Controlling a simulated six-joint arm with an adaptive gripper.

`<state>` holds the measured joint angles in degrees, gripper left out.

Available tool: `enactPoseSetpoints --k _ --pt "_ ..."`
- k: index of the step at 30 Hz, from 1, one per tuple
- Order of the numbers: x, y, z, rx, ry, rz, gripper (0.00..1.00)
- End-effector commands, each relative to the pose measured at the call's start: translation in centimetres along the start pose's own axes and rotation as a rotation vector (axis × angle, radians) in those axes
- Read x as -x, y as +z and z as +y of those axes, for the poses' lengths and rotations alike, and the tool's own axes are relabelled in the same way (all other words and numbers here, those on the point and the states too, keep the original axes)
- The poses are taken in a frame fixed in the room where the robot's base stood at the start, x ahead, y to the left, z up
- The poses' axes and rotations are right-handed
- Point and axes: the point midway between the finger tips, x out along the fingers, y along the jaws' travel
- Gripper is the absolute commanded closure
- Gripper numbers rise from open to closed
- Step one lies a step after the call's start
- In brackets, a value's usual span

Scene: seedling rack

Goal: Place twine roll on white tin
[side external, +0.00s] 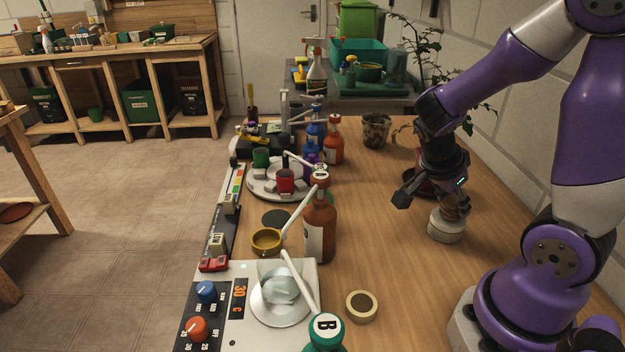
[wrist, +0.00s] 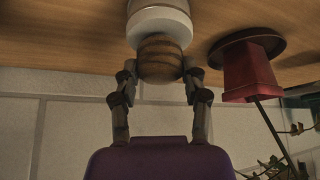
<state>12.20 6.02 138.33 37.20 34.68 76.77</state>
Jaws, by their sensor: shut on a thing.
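The twine roll (wrist: 160,58) is a brown banded cylinder between the two fingertips of my gripper (wrist: 159,72) in the wrist view. My gripper is shut on it. The white tin (wrist: 160,24) lies directly beyond the roll in that view. In the side external view the white tin (side external: 444,229) stands upright on the wooden bench, with the twine roll (side external: 451,209) right above its top. The roll seems to meet the tin's top, but I cannot tell whether its weight rests there. My gripper partly hides the roll in the side view.
A dark red plant pot on a saucer (wrist: 250,75) stands close beside the tin. A pale ring-shaped roll (side external: 361,306), a brown bottle (side external: 320,232) and a hotplate (side external: 245,335) are to the left. The bench between tin and bottle is clear.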

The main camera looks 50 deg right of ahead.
Motion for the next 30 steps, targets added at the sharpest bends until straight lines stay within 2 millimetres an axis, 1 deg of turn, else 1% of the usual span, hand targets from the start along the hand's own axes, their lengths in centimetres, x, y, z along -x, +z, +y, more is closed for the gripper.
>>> enactPoseSetpoints --k 9,10,11,24,26,29,30 --pt "-0.2 0.1 0.0 0.000 -0.001 0.001 0.89" --pt "-0.2 0.1 -0.1 -0.001 -0.001 0.001 0.34" --pt "-0.2 0.1 -0.1 -0.001 -0.002 0.001 0.20" --pt "0.0 0.0 -0.1 -0.001 -0.002 0.000 0.20" --pt "0.6 0.0 -0.1 0.001 -0.005 0.001 0.20" --pt "2.2 0.0 -0.2 0.001 -0.010 0.001 0.20" --pt "3.1 0.0 -0.2 0.001 -0.011 -0.001 0.20"
